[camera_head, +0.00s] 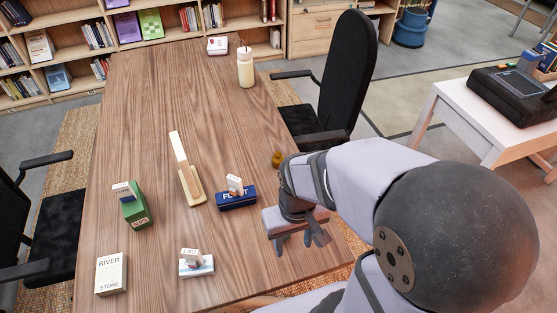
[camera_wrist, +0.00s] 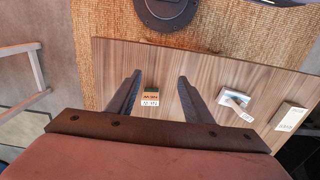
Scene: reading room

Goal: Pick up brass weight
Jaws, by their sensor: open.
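The brass weight (camera_head: 277,159) is a small brown-gold piece standing on the wooden table (camera_head: 225,90) near its right edge, close behind my forearm in the head view. I cannot make it out in the wrist view. My gripper (camera_head: 291,242) points down by the table's right edge, nearer to the camera than the weight and apart from it. In the wrist view my gripper (camera_wrist: 159,79) has its two dark fingers spread, with nothing held between them.
A dark blue box (camera_head: 237,200), a cream stand (camera_head: 190,185), a green box (camera_head: 136,210), a small white-and-blue stack (camera_head: 196,264) and a white book (camera_head: 111,274) stand on the table. A black chair (camera_head: 345,75) is at the right edge.

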